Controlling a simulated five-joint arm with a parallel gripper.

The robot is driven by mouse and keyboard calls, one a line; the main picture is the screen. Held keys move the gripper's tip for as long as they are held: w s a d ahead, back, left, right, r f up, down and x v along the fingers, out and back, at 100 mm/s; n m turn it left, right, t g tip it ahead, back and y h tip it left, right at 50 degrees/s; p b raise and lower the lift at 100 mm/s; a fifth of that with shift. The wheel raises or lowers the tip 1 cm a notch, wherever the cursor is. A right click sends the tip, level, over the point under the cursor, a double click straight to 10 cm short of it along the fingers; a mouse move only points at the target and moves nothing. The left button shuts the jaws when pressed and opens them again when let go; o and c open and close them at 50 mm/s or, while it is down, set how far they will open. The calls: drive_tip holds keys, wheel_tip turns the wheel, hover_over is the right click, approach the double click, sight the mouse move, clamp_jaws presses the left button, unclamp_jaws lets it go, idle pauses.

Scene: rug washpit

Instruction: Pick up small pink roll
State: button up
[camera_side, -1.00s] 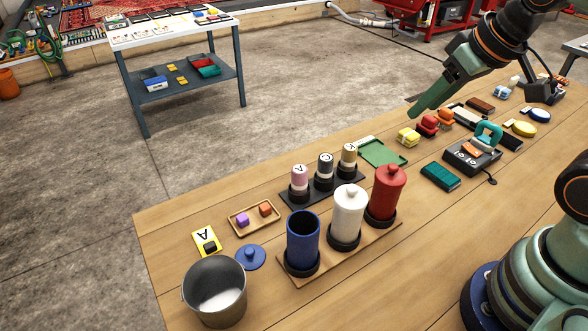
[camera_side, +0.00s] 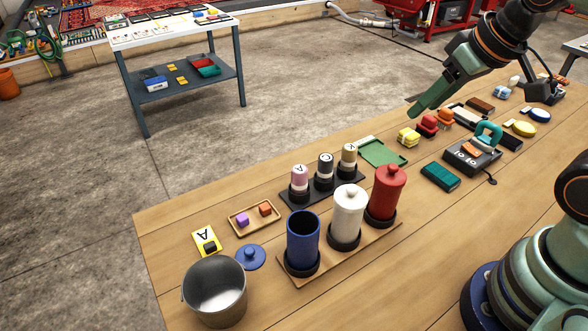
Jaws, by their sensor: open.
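My gripper (camera_side: 418,108) is open and empty, in the air above the far edge of the table, to the right of and well apart from the pink roll. The gap between its fingers is hard to see from this side.
Tall blue (camera_side: 302,238), white (camera_side: 348,212) and red (camera_side: 386,190) canisters stand on a board in front of the rack. A metal bucket (camera_side: 216,291) and small wooden tray (camera_side: 255,219) are to the left. A green tray (camera_side: 382,153) lies to the right of the rack.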

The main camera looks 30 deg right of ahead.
drive_tip(key=o, duration=0.4)
drive_tip(key=shift+o, duration=0.2)
drive_tip(key=n+g, duration=0.6)
drive_tip(key=n, duration=1)
hover_over(300, 169)
wheel_tip(300, 169, down, 8)
drive_tip(key=f, duration=0.6)
drive_tip(key=shift+s+d+f, duration=0.15)
drive_tip(key=shift+s+d, duration=0.1)
drive_tip(key=shift+s, duration=0.05)
drive_tip(key=shift+w+a+f, duration=0.15)
drive_tip(key=shift+w+f, duration=0.05)
drive_tip(key=shift+f, duration=1.2)
drive_tip(key=shift+w+a+f, duration=0.1)
drive_tip(key=shift+w+f, duration=0.05)
drive_tip(key=shift+f, duration=1.2)
